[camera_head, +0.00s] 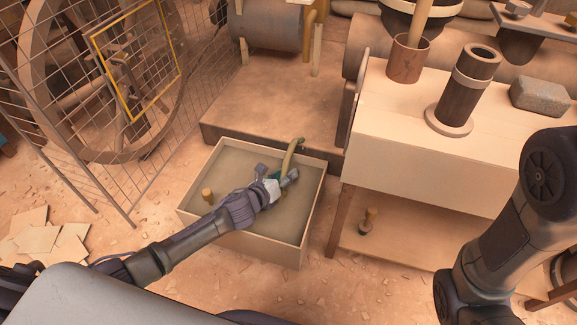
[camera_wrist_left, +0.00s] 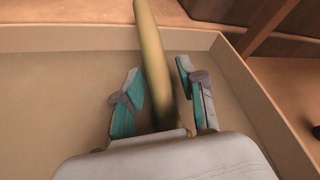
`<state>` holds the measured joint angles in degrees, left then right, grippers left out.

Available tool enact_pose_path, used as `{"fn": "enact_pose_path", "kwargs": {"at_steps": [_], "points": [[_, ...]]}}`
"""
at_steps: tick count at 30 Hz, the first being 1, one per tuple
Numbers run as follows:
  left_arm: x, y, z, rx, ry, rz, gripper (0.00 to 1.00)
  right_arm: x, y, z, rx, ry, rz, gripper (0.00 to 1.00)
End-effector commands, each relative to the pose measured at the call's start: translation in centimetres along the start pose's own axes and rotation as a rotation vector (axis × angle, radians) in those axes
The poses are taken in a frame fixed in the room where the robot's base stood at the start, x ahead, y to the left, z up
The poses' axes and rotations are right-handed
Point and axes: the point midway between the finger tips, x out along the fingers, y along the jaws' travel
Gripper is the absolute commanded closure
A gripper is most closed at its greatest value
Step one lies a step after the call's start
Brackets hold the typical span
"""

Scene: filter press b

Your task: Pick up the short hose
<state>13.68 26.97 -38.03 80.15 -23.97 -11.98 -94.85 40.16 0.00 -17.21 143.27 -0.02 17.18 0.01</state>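The short hose (camera_head: 291,155) is a curved yellow-green tube in a shallow pale box (camera_head: 185,218). Its upper end rises near the box's back right part. My left gripper (camera_head: 281,184) reaches down into the box at the hose. In the left wrist view, the hose (camera_wrist_left: 154,62) passes between the two teal fingers of the left gripper (camera_wrist_left: 160,85). The fingers are apart, with a small gap showing on each side of the hose. The hose's lower part is hidden behind the gripper. My right arm shows at the right, but its gripper is out of view.
A wooden bench (camera_head: 420,173) with a dark flanged pipe (camera_head: 464,95) and a cup (camera_head: 407,62) stands to the right. A wire mesh fence (camera_head: 75,110) is at the left. A stone ledge (camera_head: 270,105) lies behind the box.

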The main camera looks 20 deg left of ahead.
Motion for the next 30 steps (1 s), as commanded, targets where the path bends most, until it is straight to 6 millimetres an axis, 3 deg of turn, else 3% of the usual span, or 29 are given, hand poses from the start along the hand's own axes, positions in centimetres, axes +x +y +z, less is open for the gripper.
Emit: {"fn": "enact_pose_path", "kwargs": {"at_steps": [1, 6, 20, 27, 30], "points": [[0.0, 0.0, 0.0, 0.0, 0.0, 0.0, 0.73, 0.0, 0.0, 0.0, 0.0, 0.0, 0.0, 1.0], [0.0, 0.0, 0.0, 0.0, 0.0, 0.0, 1.0, 0.0, 0.0, 0.0, 0.0, 0.0, 0.0, 1.0], [-0.3, -0.4, 0.7, 0.001, -0.001, -0.001, 1.0, 0.6, 0.1, 0.2, 0.0, 0.0, 0.0, 1.0], [-1.5, -1.9, 3.8, 0.002, -0.002, -0.002, 1.0, 3.1, 0.8, 1.4, 0.001, -0.008, 0.003, 1.0], [-2.2, -2.9, 5.5, 0.004, -0.002, -0.002, 1.0, 2.2, 1.3, 3.2, 0.007, -0.066, 0.023, 1.0]]}}
